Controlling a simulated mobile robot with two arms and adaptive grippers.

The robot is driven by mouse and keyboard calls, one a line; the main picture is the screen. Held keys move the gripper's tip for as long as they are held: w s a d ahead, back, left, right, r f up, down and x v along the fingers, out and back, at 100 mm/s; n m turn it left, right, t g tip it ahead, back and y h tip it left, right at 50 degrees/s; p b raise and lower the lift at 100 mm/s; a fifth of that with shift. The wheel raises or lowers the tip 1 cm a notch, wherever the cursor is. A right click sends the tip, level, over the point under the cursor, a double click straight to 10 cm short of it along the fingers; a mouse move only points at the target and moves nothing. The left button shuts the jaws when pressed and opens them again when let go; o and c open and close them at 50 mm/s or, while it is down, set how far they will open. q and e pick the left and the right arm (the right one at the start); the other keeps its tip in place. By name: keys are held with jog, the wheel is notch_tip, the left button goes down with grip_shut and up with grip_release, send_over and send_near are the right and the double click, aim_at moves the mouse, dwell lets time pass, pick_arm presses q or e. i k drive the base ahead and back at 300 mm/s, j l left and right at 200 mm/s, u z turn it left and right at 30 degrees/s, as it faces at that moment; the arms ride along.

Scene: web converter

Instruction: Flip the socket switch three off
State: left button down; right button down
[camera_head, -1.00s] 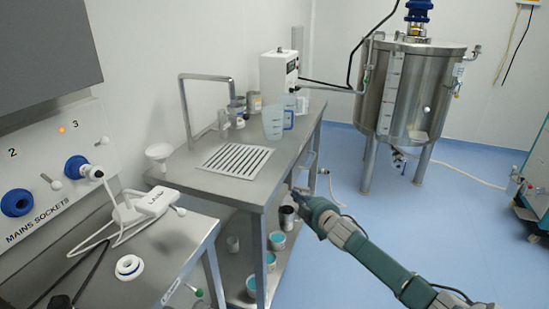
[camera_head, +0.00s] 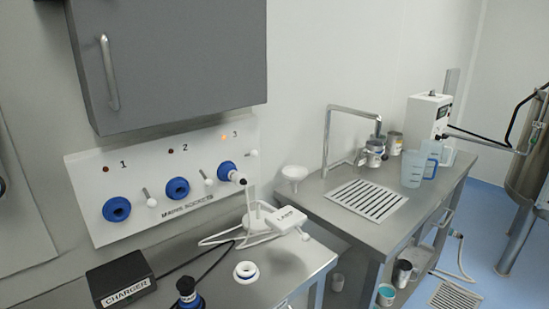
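The mains sockets panel (camera_head: 150,222) is on the wall at the left, with three blue sockets numbered 1 to 3. Neither gripper is in the head view.
A sink bench (camera_head: 345,172) stands right.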

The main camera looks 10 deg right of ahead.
aim_at(253, 153)
jog(key=i+l+u, duration=0.2)
jog(key=l+u, duration=0.15)
jog(key=l, duration=0.7)
jog(key=i+l+u, duration=0.1)
jog(key=l+u, duration=0.3)
jog(key=l, duration=0.65)
jog(key=k+l+u, duration=0.1)
jog(key=l+u, duration=0.25)
jog(key=l, duration=0.75)
